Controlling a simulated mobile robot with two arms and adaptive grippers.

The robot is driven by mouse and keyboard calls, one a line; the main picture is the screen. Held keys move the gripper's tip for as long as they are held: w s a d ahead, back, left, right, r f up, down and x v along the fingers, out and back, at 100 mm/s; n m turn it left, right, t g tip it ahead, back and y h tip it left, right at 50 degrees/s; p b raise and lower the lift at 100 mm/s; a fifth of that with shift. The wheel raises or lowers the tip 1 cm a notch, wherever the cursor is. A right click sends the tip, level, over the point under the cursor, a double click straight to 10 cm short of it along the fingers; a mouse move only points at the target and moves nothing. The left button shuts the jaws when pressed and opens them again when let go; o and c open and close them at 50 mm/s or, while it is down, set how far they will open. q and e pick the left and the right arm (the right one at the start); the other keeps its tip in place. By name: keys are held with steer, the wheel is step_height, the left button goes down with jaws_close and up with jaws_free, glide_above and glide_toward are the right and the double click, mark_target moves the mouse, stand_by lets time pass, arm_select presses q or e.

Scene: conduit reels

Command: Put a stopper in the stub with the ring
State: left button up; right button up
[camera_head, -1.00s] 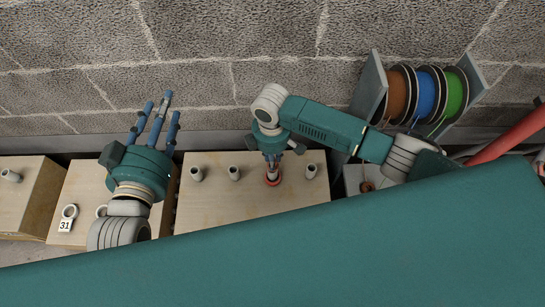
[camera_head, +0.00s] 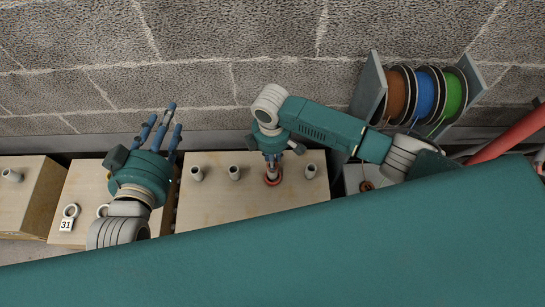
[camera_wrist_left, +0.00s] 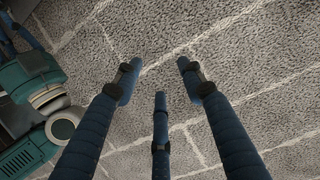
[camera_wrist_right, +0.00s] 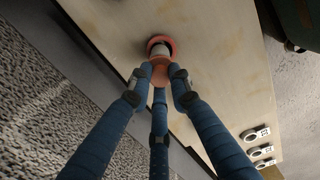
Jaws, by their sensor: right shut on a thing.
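The stub with the red ring (camera_head: 272,180) stands on the middle wooden box, and the ring lies around its base. In the right wrist view, the ring (camera_wrist_right: 152,40) and the pale stub (camera_wrist_right: 160,50) show just beyond my fingertips. My right gripper (camera_head: 271,160) points down over this stub. In its wrist view, the right gripper (camera_wrist_right: 160,80) is shut on an orange stopper (camera_wrist_right: 160,70), which is at the stub's mouth; how deep it sits I cannot tell. My left gripper (camera_head: 161,125) is open and empty, its fingers spread toward the wall; it also shows in the left wrist view (camera_wrist_left: 158,85).
Other grey stubs (camera_head: 196,173), (camera_head: 234,172) and (camera_head: 310,170) stand on the same box (camera_head: 222,212). A box with tag 31 (camera_head: 66,225) is to its left. A rack of brown, blue and green reels (camera_head: 427,94) stands at the right by the block wall.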

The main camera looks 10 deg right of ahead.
arm_select(q)
steer(key=shift+s+f, duration=0.1)
steer(key=shift+f, duration=0.05)
stand_by(0.6)
arm_select(e)
steer(key=shift+p, duration=0.5)
arm_select(q)
steer(key=s+f+g, duration=0.1)
steer(key=a+f, duration=0.1)
steer(key=f, duration=0.1)
steer(key=s+f+g, duration=0.1)
steer(key=shift+s+a+f+g+y, duration=0.25)
steer(key=shift+s+f+g+y, duration=0.05)
steer(key=shift+f+y, duration=0.1)
stand_by(0.6)
steer(key=shift+s, duration=0.15)
stand_by(0.5)
steer(key=shift+s+a+f+g+y+p, duration=0.15)
steer(key=shift+s+a+f+g+p, duration=0.15)
steer(key=shift+s+f+g, duration=0.55)
steer(key=shift+s+a+f+g+y+p, duration=0.2)
steer(key=shift+s+a+f+g, duration=0.3)
steer(key=shift+s+f, duration=0.6)
steer(key=shift+w+d+r, duration=0.1)
steer(key=shift+w, duration=0.1)
